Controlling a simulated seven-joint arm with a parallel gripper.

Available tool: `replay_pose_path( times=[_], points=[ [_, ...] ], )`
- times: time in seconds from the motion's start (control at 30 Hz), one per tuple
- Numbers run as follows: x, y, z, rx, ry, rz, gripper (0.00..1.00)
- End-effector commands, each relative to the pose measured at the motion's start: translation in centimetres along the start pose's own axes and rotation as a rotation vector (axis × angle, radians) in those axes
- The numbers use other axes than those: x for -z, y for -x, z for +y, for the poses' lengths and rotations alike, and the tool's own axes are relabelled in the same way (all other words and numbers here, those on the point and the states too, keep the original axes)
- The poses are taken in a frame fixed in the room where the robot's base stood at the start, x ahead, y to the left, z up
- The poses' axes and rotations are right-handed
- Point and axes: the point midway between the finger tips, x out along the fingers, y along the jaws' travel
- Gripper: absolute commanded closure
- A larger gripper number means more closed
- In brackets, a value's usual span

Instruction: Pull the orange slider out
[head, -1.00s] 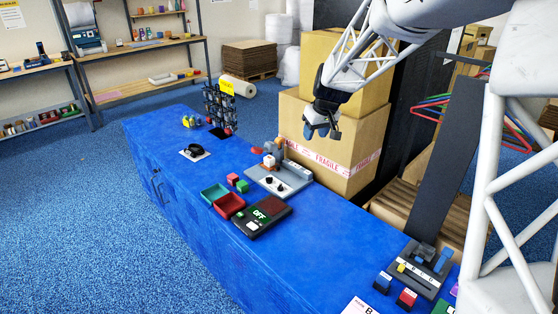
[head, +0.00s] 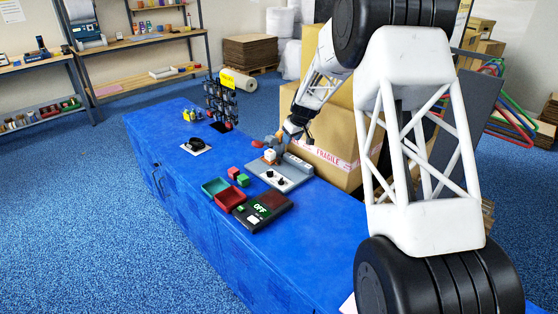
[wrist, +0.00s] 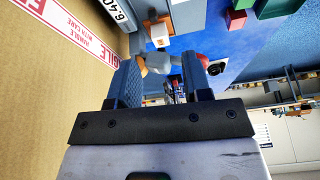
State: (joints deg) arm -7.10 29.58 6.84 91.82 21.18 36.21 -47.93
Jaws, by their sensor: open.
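My gripper (head: 292,134) is low over the back edge of the blue table, at the far end of a grey device (head: 284,180). In the wrist view my gripper (wrist: 163,74) has its two blue fingers apart. A grey rounded thing with orange-tan parts (wrist: 158,62) shows between or beyond them; I cannot tell if it touches them. A white block with orange parts (wrist: 160,33) lies just past it and also shows on the device in the head view (head: 269,155). I cannot make out for sure which orange part is the slider.
A large carton (head: 338,140) stands close behind my gripper and fills the left of the wrist view. Red tray (head: 229,199), teal tray (head: 214,187) and a dark box with an OFF display (head: 265,210) are in front. My arm hides the table's right end.

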Motion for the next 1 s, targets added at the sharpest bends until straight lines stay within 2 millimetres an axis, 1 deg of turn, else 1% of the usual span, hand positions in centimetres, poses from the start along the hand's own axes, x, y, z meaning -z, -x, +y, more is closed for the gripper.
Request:
replay_pose_path(
  times=[0.03, 0.2, 0.3, 0.43, 0.53, 0.63, 1.0],
  points=[
    [0.4, -1.6, 0.3, 0.003, 0.009, 0.0, 0.55],
    [1.9, -6.0, 1.2, 0.009, 0.044, 0.008, 0.55],
    [2.6, -8.3, 1.6, 0.01, 0.063, 0.013, 0.55],
    [3.2, -10.6, 2.0, 0.011, 0.079, 0.018, 0.55],
    [3.4, -11.6, 2.2, 0.012, 0.087, 0.02, 0.55],
    [3.5, -12.1, 2.3, 0.013, 0.091, 0.021, 0.55],
    [3.5, -12.2, 2.3, 0.013, 0.092, 0.021, 0.55]
  ],
)
